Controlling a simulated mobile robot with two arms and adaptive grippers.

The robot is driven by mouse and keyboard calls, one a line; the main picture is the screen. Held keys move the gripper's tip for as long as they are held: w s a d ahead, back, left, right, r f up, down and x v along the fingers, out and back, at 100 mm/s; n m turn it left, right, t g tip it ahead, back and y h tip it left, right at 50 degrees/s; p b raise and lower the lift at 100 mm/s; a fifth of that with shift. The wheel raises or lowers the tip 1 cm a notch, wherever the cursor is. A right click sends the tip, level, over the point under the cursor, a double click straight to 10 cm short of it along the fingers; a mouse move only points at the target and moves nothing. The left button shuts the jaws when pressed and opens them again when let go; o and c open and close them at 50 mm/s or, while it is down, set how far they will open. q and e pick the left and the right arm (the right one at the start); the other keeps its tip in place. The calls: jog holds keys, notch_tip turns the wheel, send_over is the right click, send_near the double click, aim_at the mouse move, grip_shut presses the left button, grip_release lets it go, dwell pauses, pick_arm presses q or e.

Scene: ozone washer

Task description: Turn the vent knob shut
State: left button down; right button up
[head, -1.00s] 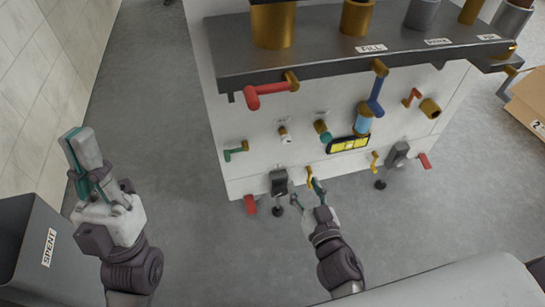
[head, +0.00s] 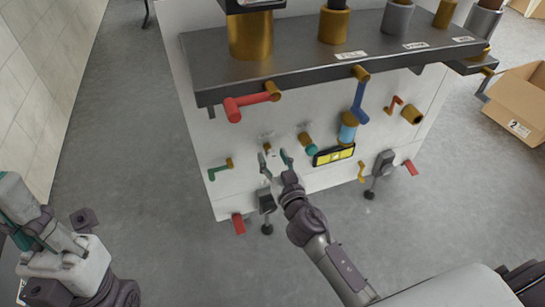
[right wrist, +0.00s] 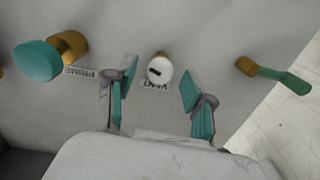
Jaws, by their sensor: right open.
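The vent knob (right wrist: 160,69) is a small white knob with a dark slot mark, above a VENT label (right wrist: 155,85) that appears upside down in the right wrist view. In the head view the knob (head: 267,147) is small on the white front panel. My right gripper (head: 275,163) is open, its teal-padded fingers (right wrist: 158,82) on either side of the knob in the right wrist view. I cannot tell whether either finger touches it. My left gripper (head: 40,225) is at the lower left, away from the panel, its jaws unclear.
A teal prime knob (right wrist: 40,60) and a teal lever (right wrist: 282,78) flank the vent knob. A red lever (head: 250,102) and a blue lever (head: 360,103) hang under the dark shelf (head: 215,72). A yellow-and-black display (head: 333,155) is right of the gripper. An open cardboard box (head: 520,100) stands at right.

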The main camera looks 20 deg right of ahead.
jog(key=shift+w, duration=0.5)
jog(key=shift+c, duration=0.2)
grip_shut()
